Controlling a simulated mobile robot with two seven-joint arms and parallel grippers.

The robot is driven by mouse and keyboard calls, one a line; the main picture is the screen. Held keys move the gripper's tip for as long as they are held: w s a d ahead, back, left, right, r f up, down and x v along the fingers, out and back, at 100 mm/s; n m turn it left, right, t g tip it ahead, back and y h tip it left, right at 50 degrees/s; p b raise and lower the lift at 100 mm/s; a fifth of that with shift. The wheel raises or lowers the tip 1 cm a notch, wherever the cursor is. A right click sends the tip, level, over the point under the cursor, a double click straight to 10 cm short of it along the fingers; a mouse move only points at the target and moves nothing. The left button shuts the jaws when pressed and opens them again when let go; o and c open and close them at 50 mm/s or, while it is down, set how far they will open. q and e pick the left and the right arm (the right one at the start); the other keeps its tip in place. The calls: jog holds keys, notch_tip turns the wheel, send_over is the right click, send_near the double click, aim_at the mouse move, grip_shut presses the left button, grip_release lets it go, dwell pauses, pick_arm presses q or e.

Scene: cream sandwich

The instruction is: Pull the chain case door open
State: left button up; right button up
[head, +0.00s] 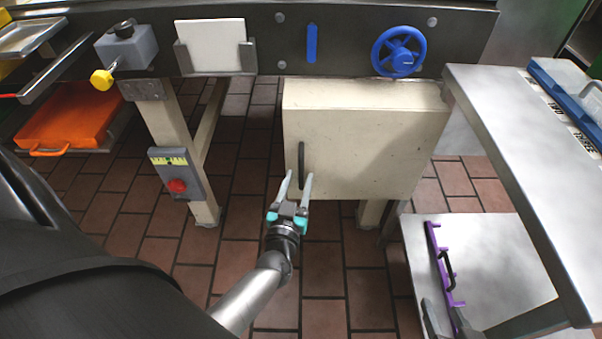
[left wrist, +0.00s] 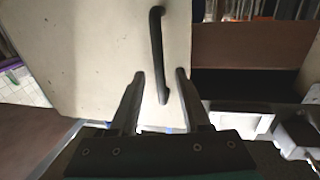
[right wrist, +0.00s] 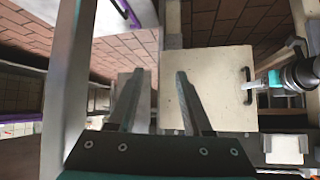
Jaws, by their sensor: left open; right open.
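The chain case is a cream box whose door (head: 365,155) looks closed, with a black upright bar handle (head: 301,165) near its left edge. My left gripper (head: 293,182) is open at the handle. In the left wrist view, the handle (left wrist: 157,45) runs down between the parted fingers (left wrist: 160,74); I see no finger closed on it. The right wrist view also shows the door (right wrist: 212,85), the handle (right wrist: 248,86) and my left gripper at it. My right gripper (right wrist: 160,73) is open and empty, apart from the door; its fingers barely show at the head view's lower right.
A blue handwheel (head: 399,52) is on the dark machine above the case. A grey table (head: 520,150) stands at right, over a low pale surface with a purple strip (head: 437,262). A post carries a red-button box (head: 177,175). An orange tray (head: 70,118) is at left. Tiled floor is open before the case.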

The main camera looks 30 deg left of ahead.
aim_at(300, 174)
pick_arm(q)
jog(key=shift+b+x, duration=0.35)
jog(key=shift+x, duration=0.7)
jog(key=shift+w+a, duration=0.2)
jog(key=shift+w, duration=0.3)
pick_arm(e)
jog(key=shift+w+a+r+t+y, duration=0.2)
jog(key=shift+w+a+t+y, duration=0.1)
jog(key=shift+a+t, duration=0.25)
jog(key=shift+w+a+r+t+y, duration=0.2)
jog(key=shift+a+t+y, duration=0.1)
jog(key=shift+a+t, duration=0.25)
jog(key=shift+a, duration=0.1)
pick_arm(q)
grip_shut()
